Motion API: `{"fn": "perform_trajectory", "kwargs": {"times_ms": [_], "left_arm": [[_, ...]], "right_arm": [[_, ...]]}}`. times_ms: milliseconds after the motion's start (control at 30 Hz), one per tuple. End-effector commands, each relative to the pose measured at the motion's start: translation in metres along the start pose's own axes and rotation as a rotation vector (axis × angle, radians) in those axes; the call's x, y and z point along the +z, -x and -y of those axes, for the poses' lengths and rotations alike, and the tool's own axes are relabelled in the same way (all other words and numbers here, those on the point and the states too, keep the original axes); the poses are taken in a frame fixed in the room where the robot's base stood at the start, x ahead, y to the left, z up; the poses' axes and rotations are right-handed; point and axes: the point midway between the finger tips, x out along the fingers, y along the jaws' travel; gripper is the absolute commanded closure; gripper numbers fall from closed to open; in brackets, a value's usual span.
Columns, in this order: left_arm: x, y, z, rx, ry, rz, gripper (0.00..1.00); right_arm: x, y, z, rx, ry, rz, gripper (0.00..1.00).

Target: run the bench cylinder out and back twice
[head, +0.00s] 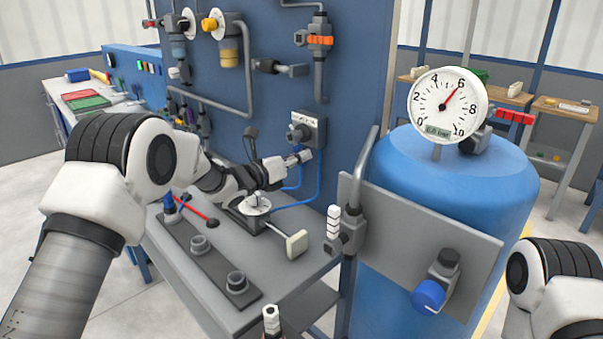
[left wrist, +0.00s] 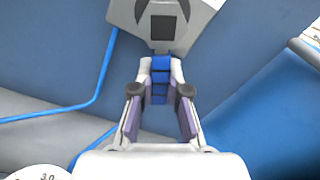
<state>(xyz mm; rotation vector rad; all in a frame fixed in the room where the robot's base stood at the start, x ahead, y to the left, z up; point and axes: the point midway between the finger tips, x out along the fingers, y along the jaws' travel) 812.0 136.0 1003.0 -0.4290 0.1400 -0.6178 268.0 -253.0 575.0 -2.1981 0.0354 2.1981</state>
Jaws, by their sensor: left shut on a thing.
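My left gripper (head: 301,157) is at the grey control box (head: 309,131) on the blue panel. The left wrist view shows its fingers (left wrist: 161,75) closed on a blue lever (left wrist: 160,66) below the box (left wrist: 167,22). The bench cylinder seems to be the device lying on the grey bench, with a white round dial (head: 255,204) and a short rod leading to a pale block (head: 297,244). My arm partly hides its back end. Blue hoses (head: 318,178) run down from the box.
A blue tank (head: 460,185) stands right of the bench, with a pressure gauge (head: 446,105) on top and a grey plate with a blue knob (head: 429,297) in front. A dark strip with several round fittings (head: 237,282) lies along the bench's left side.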

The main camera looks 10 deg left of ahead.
Motion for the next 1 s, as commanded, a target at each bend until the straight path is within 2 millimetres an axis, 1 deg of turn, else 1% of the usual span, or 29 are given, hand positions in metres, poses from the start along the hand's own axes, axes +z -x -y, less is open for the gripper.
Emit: {"fn": "perform_trajectory", "kwargs": {"times_ms": [33,200,400,700,800,1000], "left_arm": [[-0.010,0.000,-0.008,-0.001,-0.041,0.004,1.00],[-0.009,0.000,-0.017,0.000,-0.200,0.005,1.00],[-0.006,0.000,-0.025,0.001,-0.391,0.004,1.00],[0.004,0.001,-0.037,0.002,-0.676,0.004,1.00],[0.009,0.000,-0.040,0.002,-0.769,0.004,1.00],[0.017,0.000,-0.045,0.001,-0.938,0.003,1.00]], "right_arm": [[0.000,-0.025,0.000,0.000,0.000,0.000,0.59],[0.000,-0.067,-0.001,0.000,0.000,0.000,0.59],[0.000,-0.111,-0.001,0.000,0.000,0.000,0.59],[0.000,-0.165,-0.001,0.000,0.000,0.000,0.59],[0.000,-0.179,-0.001,0.000,0.000,0.000,0.59],[0.000,-0.199,-0.001,0.000,0.000,0.000,0.59]]}}
